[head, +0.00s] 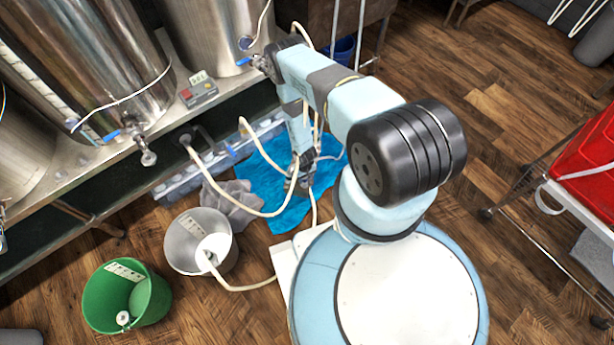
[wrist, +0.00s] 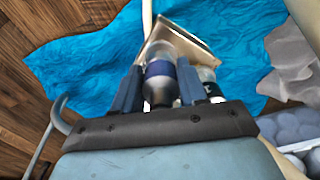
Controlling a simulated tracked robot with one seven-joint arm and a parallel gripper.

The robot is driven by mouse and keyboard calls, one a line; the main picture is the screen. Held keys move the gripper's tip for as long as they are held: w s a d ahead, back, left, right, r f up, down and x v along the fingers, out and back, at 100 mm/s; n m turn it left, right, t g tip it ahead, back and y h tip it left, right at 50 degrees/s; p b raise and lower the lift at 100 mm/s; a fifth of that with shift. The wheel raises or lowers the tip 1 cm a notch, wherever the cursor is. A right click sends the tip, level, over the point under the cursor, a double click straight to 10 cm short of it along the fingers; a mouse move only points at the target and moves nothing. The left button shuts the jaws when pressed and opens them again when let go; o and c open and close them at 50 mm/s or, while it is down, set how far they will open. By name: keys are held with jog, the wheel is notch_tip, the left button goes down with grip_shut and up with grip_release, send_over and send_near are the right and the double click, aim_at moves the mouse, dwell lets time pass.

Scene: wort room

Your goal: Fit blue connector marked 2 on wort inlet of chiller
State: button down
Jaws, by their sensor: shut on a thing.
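In the wrist view, my gripper (wrist: 158,76) is shut on a connector with a blue band (wrist: 160,70); no number is readable on it. A pale hose (wrist: 147,18) shows beyond it. A pale-edged metal block (wrist: 183,37), which looks like the chiller, lies just past the connector on blue cloth. I cannot tell whether the connector touches its inlet. A dark and white fitting (wrist: 213,90) shows beside the right finger. In the head view, my gripper (head: 298,182) is low over the blue cloth, and the chiller is largely hidden or too small to make out.
A blue cloth (head: 262,197) and grey cloth (head: 232,204) lie on the wooden floor. A metal bucket (head: 183,246) with a hose and a green bucket (head: 104,306) stand at left. Steel vessels (head: 95,60) stand on a bench behind. A red crate (head: 590,165) is at right.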

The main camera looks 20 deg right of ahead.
jog(key=shift+f, duration=0.6)
jog(key=c, duration=0.5)
grip_release()
jog(key=shift+c, duration=0.2)
notch_tip(320, 180, up, 14)
jog(key=shift+f, duration=0.15)
